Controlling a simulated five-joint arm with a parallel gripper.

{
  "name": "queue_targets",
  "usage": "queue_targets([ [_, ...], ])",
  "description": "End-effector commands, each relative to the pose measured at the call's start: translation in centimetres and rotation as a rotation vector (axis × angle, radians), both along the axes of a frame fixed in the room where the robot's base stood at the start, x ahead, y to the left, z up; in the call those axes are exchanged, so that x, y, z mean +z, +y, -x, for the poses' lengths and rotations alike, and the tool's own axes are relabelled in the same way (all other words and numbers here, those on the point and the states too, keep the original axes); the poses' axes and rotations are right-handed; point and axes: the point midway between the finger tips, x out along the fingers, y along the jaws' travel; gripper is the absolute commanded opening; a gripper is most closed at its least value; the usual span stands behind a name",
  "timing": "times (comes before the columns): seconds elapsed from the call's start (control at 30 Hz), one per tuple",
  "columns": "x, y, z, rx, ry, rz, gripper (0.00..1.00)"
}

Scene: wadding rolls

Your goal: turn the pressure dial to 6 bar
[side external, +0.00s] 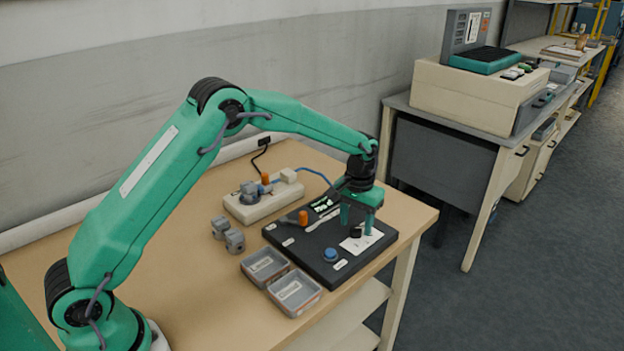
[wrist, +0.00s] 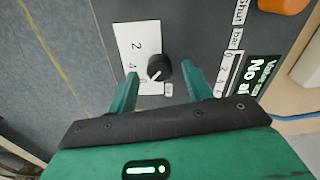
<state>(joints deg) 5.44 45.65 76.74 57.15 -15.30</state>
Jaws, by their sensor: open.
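The pressure dial is a round black knob (wrist: 159,67) on a white scale plate (wrist: 127,35) with the numbers 2, 4 and 6. A pale pointer mark on the knob faces lower left in the wrist view, roughly toward the 6; the exact reading is too small to tell. In the side view the dial (side external: 355,232) sits on the black panel (side external: 318,262). My gripper (wrist: 159,71) is open, one finger on each side of the knob, with visible gaps. In the side view my gripper (side external: 357,227) points down over the dial.
An orange handle (side external: 303,217) and a blue button (side external: 330,254) stand on the panel. A dark display (wrist: 258,75) reads "No a", cut off. Two grey trays (side external: 294,292), grey blocks (side external: 234,240) and a beige unit (side external: 262,201) are nearby. The table's right edge is close.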

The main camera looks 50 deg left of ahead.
Motion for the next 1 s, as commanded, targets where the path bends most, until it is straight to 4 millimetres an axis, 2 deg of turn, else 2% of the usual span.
queue_targets([
  [0.3, 4.1, 0.1, 0.0, 0.001, -0.003, 0.0, 0.5],
  [0.5, 6.0, 0.1, 0.0, 0.002, -0.003, 0.0, 0.5],
  [1.0, 6.6, 0.1, 0.1, 0.002, -0.003, 0.0, 0.5],
])
